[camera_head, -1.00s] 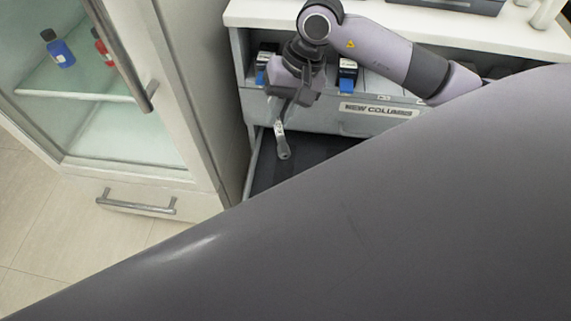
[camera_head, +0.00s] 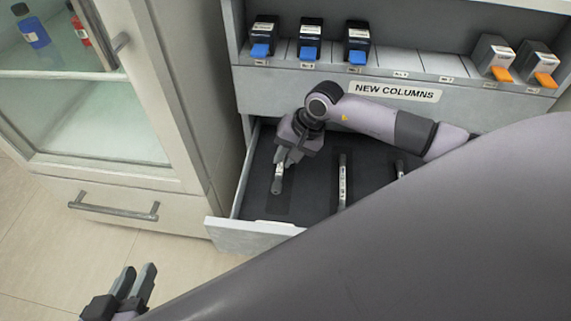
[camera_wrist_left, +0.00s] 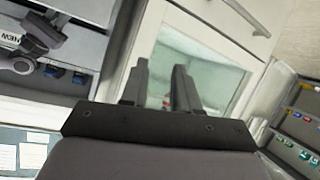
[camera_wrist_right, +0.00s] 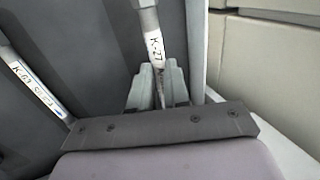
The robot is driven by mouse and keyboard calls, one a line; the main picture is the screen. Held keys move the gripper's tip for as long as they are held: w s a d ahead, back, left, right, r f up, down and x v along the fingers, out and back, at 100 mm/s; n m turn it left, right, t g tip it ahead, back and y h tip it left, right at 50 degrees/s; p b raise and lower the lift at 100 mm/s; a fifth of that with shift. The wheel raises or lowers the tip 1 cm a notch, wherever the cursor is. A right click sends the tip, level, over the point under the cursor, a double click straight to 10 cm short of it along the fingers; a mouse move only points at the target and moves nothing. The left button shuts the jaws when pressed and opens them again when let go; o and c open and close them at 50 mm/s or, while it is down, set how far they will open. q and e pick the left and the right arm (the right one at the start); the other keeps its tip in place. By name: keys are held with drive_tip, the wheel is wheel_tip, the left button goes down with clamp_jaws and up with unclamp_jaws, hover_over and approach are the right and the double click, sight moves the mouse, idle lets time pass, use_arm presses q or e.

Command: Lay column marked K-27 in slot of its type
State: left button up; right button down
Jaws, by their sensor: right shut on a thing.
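Column K-27 (camera_head: 278,178) is a slim silver rod with a white label; its mark reads in the right wrist view (camera_wrist_right: 153,45). My right gripper (camera_head: 284,157) is shut on it, over a darker slot (camera_head: 270,205) at the left of the open drawer (camera_head: 305,212). I cannot tell whether the column touches the slot floor. A second labelled column (camera_head: 342,182) lies to its right and also shows in the right wrist view (camera_wrist_right: 35,85). A third (camera_head: 400,168) is partly hidden by my arm. My left gripper (camera_head: 138,275) is open and empty, outside the drawer.
A shelf marked "NEW COLUMNS" (camera_head: 395,92) above the drawer holds boxes with blue (camera_head: 310,50) and orange tabs (camera_head: 545,80). A glass-front cabinet (camera_head: 100,80) stands left. My own dark arm link covers the lower right.

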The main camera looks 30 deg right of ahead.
sight(286, 182)
drive_tip(key=shift+f+b, duration=0.85)
drive_tip(key=shift+f, duration=0.9)
use_arm(q)
drive_tip(key=shift+w+d+f+h+b, duration=0.1)
drive_tip(key=shift+d+f+h+b, duration=0.25)
drive_tip(key=shift+d+b, duration=0.25)
drive_tip(key=shift+w+d+f+h+b, duration=0.1)
drive_tip(key=shift+d+f+h+b, duration=0.2)
drive_tip(key=shift+d+b, duration=0.25)
use_arm(e)
drive_tip(key=shift+f, duration=1.4)
use_arm(q)
drive_tip(key=shift+a+r, duration=0.1)
drive_tip(key=shift+r, duration=0.2)
drive_tip(key=shift+w+f, duration=0.1)
use_arm(e)
drive_tip(key=shift+f, duration=0.1)
use_arm(q)
drive_tip(key=shift+f+b, duration=0.55)
drive_tip(key=shift+b, duration=0.1)
use_arm(e)
drive_tip(key=shift+f, duration=0.4)
drive_tip(key=c, duration=1)
unclamp_jaws()
drive_tip(key=shift+c, duration=0.2)
drive_tip(key=shift+d+f, duration=0.1)
